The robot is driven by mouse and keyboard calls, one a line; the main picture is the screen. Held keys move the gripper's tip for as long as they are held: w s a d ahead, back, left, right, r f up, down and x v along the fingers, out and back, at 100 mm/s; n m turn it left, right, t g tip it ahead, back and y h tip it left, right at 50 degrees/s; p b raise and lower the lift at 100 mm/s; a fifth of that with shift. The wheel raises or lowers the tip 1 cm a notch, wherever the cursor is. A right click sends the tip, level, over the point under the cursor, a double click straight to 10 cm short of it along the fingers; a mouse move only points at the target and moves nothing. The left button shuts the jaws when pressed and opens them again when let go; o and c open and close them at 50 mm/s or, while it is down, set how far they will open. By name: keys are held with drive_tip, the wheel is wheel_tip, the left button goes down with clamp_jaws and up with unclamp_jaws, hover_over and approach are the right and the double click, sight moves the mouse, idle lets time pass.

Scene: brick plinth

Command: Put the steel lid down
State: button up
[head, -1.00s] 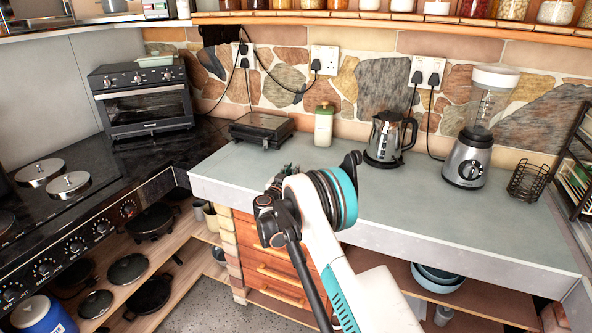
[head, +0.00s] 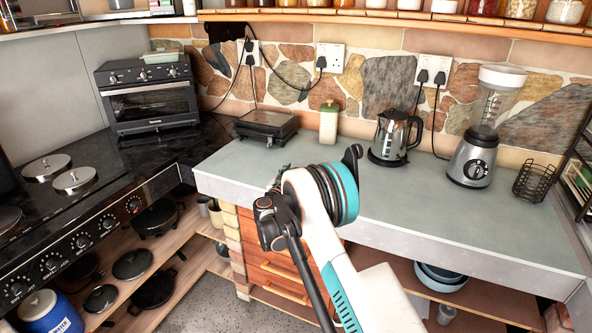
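Two round steel lids with small knobs lie on the black hob at the left: one farther back (head: 46,168) and one nearer (head: 75,180). I cannot tell which one the task means, or whether another lid is in my grip. My gripper (head: 281,171) is mostly hidden behind my own wrist and arm, over the front part of the grey-green worktop (head: 420,205). Only small dark bits of it show past the wrist. Whether it is open, shut or holding something cannot be seen.
A flat dark grill (head: 266,124), a green-and-cream bottle (head: 328,122), a steel kettle (head: 392,137), a blender (head: 475,150) and a wire holder (head: 534,181) line the back of the worktop. A toaster oven (head: 148,95) stands at the left. The worktop's front and middle are clear.

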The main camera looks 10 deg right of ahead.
drive_tip(key=p+v, duration=0.2)
drive_tip(key=v, duration=0.7)
wheel_tip(320, 180, up, 23)
drive_tip(key=s+a+n+t+y, duration=0.1)
drive_tip(key=a+n+t+y, duration=0.25)
drive_tip(key=y, duration=0.25)
drive_tip(key=s+a+r+n+y, duration=0.1)
drive_tip(key=s+r+n+y, duration=0.45)
drive_tip(key=s+r, duration=0.35)
drive_tip(key=s+d+f+g+y, duration=0.15)
drive_tip(key=s+g, duration=0.35)
drive_tip(key=s, duration=1)
drive_tip(key=s+d+f+g+h, duration=0.1)
drive_tip(key=s+d+f+g, duration=0.1)
drive_tip(key=s, duration=0.6)
drive_tip(key=s+d+f+m+g+h, duration=0.1)
drive_tip(key=s+d+f, duration=0.3)
drive_tip(key=s, duration=0.5)
drive_tip(key=s+d+f+m+g+h, duration=0.1)
drive_tip(key=s+d+f+g, duration=0.2)
drive_tip(key=s+f, duration=0.4)
drive_tip(key=shift+s+d, duration=0.2)
drive_tip(key=shift+s, duration=0.8)
drive_tip(key=shift+g, duration=0.25)
drive_tip(key=shift+c, duration=0.6)
drive_tip(key=shift+a, duration=0.15)
